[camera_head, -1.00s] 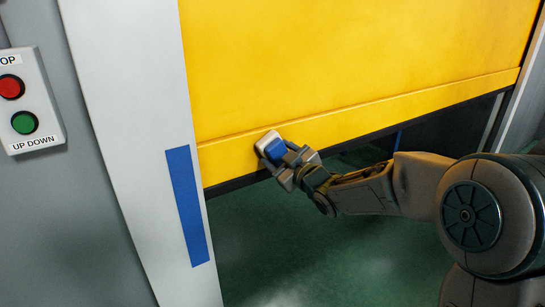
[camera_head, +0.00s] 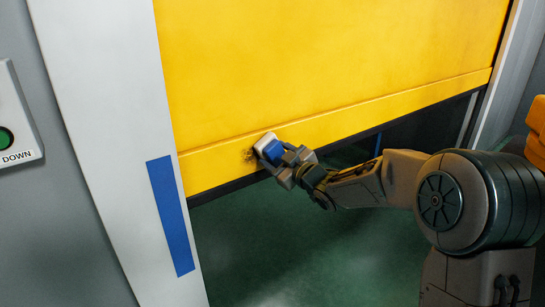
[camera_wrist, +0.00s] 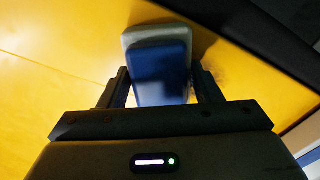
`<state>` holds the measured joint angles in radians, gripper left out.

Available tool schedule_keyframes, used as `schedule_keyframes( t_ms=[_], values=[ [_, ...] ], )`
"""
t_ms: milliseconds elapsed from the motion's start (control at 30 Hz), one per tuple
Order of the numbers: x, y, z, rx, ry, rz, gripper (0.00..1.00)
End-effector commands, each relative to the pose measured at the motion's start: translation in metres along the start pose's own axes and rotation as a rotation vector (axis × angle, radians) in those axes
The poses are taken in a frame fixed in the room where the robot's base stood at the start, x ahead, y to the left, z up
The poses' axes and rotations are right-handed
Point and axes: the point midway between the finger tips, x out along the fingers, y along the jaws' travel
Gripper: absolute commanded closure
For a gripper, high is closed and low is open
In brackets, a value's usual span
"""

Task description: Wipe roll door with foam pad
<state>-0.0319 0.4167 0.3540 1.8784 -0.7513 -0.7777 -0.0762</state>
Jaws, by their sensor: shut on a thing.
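The yellow roll door (camera_head: 330,60) is partly raised, with its dark lower edge above the green floor. My gripper (camera_head: 281,160) is shut on the foam pad (camera_head: 268,146), which has a blue back and a pale grey-white face. The pad is at the left part of the door's bottom band, its pale face against or very near the yellow surface. A dark smudge (camera_head: 249,155) shows on the door just left of the pad. In the wrist view the pad (camera_wrist: 160,70) sits between both fingers, in front of the yellow door (camera_wrist: 50,60); its contact face is hidden.
A white door post (camera_head: 100,100) with a blue strip (camera_head: 170,215) stands left of the door. A button box (camera_head: 15,120) is on the grey wall at the far left. Something orange (camera_head: 537,135) shows at the right edge. The green floor (camera_head: 300,245) under the door looks clear.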

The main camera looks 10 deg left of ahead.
Motion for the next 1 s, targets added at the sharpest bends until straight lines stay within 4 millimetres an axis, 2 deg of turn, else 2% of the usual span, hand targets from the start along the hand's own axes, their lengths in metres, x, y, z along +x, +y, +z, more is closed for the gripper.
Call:
schedule_keyframes(
  t_ms=[267,533,1000],
  values=[
    [-0.001,0.022,0.011,0.000,0.000,0.002,0.64],
    [0.002,0.023,0.013,0.000,0.001,-0.001,0.64],
    [0.007,-0.014,-0.006,-0.002,0.009,-0.010,0.64]
  ],
)
